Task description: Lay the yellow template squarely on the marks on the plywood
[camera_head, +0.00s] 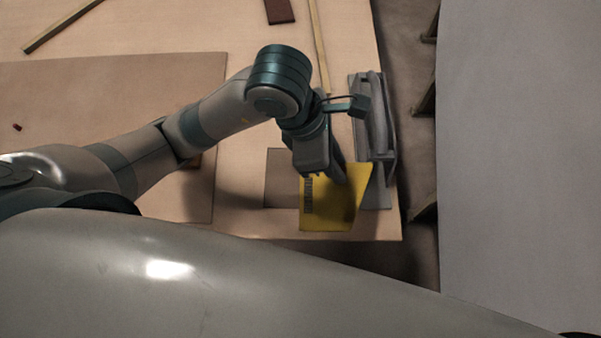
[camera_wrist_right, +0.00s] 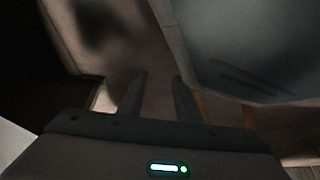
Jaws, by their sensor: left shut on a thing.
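The yellow template (camera_head: 330,212) is a flat plate with dark markings along its left side, near the front right corner of the bench. My left gripper (camera_head: 336,180) comes down over its upper part and is shut on it. Whether the template touches the surface below cannot be told. A darker brown panel (camera_head: 282,180) shows to its left and is partly covered by it; this may be the plywood, and I cannot make out marks on it. In the right wrist view, my right gripper (camera_wrist_right: 159,80) has its fingers apart with nothing between them.
A grey metal tool (camera_head: 377,120) stands close to the template's right, by the bench edge. A large brown board (camera_head: 110,100) lies left under my left arm. Wooden strips (camera_head: 60,27) and a dark red block (camera_head: 279,11) lie farther back on the pale bench (camera_head: 245,225).

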